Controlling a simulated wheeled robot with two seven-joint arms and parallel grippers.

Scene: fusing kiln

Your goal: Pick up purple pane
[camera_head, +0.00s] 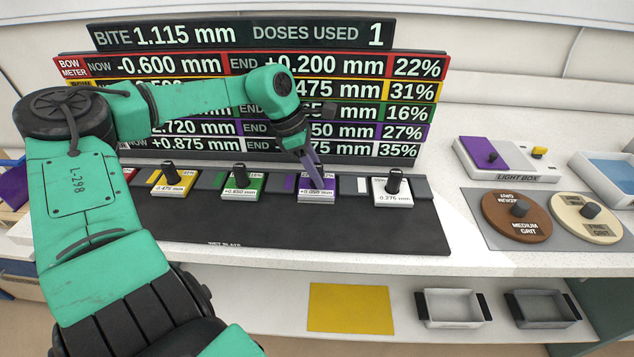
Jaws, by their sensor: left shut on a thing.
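The purple pane (317,196), with a white printed label, is in the row of panes on the dark wet slate (290,228), between the green and white panes. My left gripper (314,182) reaches down onto it from above and is shut on it. The fingers cover its knob. I cannot tell whether the pane is touching the slate or slightly raised. My right gripper is not in view.
Knobbed yellow (166,188), green (236,191) and white (392,199) panes share the row. The readout board (240,65) stands close behind. A light box (515,168) with a purple piece and two grit discs (516,228) lie right. Trays (450,306) sit below.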

